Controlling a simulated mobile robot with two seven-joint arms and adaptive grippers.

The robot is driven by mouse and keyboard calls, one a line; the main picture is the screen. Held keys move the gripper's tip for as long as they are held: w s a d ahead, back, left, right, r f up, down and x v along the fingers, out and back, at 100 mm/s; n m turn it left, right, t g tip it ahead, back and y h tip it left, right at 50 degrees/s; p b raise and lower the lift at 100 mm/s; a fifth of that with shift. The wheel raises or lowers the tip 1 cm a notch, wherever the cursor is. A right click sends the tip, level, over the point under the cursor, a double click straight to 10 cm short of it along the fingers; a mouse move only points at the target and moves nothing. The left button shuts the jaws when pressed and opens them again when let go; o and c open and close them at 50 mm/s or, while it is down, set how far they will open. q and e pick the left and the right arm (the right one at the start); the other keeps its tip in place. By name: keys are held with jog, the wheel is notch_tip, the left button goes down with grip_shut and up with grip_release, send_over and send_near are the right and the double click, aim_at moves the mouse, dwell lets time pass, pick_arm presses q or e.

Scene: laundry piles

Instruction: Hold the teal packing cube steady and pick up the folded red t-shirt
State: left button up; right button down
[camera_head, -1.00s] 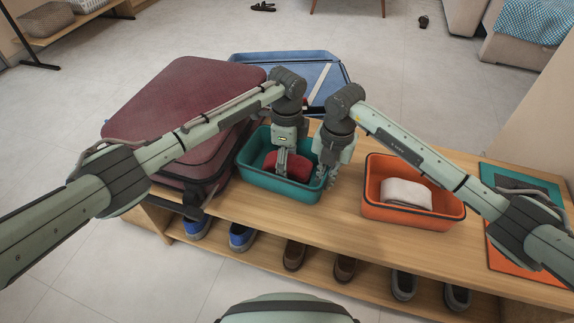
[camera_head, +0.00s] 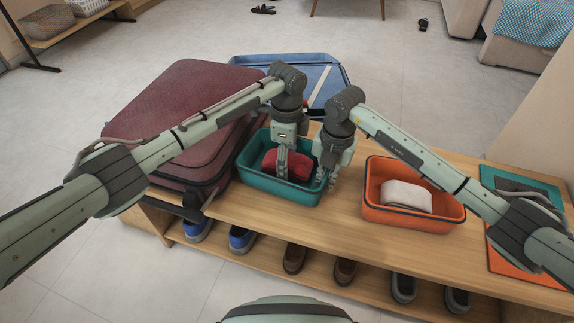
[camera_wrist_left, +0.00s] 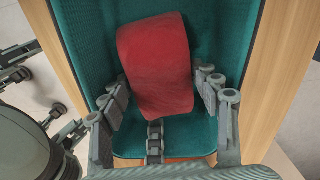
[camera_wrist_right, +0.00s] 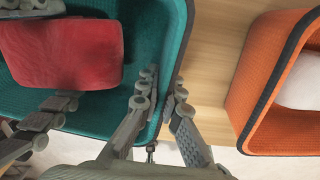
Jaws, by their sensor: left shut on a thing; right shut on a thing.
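The teal packing cube (camera_head: 258,182) is an open bin on the wooden bench. The folded red t-shirt (camera_head: 298,165) lies inside it and also shows in the left wrist view (camera_wrist_left: 155,65). My left gripper (camera_head: 282,175) reaches down into the cube, its fingers shut on the red t-shirt, one on each side. My right gripper (camera_wrist_right: 160,95) is shut on the cube's right wall, one finger inside and one outside. In the head view, the grippers cover part of the cube's far and right sides.
An orange bin (camera_head: 378,213) with a folded white cloth (camera_head: 406,195) stands to the right. A closed maroon suitcase (camera_head: 180,110) stands left, close to the cube. A blue open case (camera_head: 330,70) lies behind. Several shoes sit on the shelf below.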

pick_arm(q)
notch_tip(320, 180, up, 8)
jog(key=shift+r, duration=0.15)
pick_arm(e)
jog(key=c, duration=1.6)
grip_release()
jog(key=shift+c, duration=0.2)
jog(key=r, duration=1.1)
jog(key=shift+d, duration=0.25)
jog(key=shift+s+r, duration=0.15)
jog(key=shift+r, duration=0.35)
